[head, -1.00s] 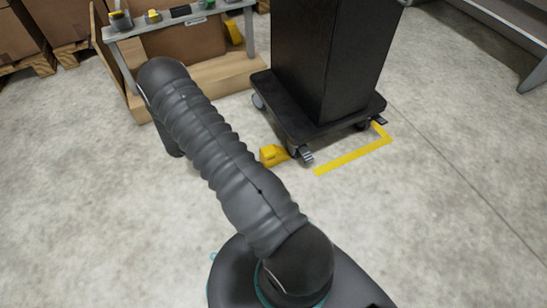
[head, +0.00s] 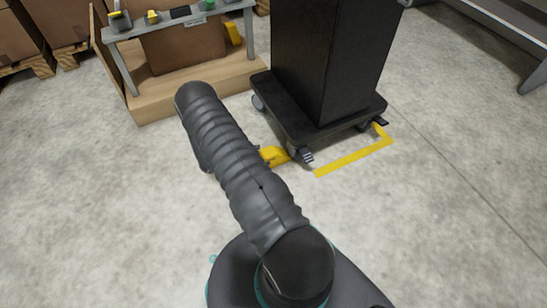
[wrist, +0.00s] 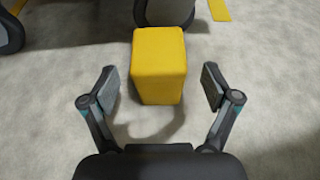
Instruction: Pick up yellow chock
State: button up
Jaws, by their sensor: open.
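The yellow chock (head: 275,156) sits on the floor against a caster of the black wheeled cart (head: 330,60). My arm partly covers it in the head view. In the wrist view the yellow chock (wrist: 159,66) stands just ahead, roughly centred between the fingers, with a dark wheel right behind it. My gripper (wrist: 158,88) is open and empty, one finger to each side of the chock with a gap on both sides. In the head view the gripper is hidden behind my arm.
Yellow floor tape (head: 352,157) marks a corner beside the cart. A grey bench (head: 180,22) with small items and a wooden pallet (head: 190,92) stand at the back left. A metal rack (head: 510,35) is at the upper right. Concrete floor around is clear.

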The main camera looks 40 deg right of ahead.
aim_at(282, 151)
jog(key=shift+s+d+f, duration=0.1)
jog(key=shift+s+d, duration=0.1)
jog(key=shift+d, duration=0.65)
jog(key=shift+s+d+f, duration=0.15)
jog(key=shift+d, duration=0.75)
jog(key=shift+s+d+f, duration=0.1)
jog(key=shift+s+d, duration=0.1)
jog(key=shift+d, duration=0.65)
jog(key=c, duration=1.3)
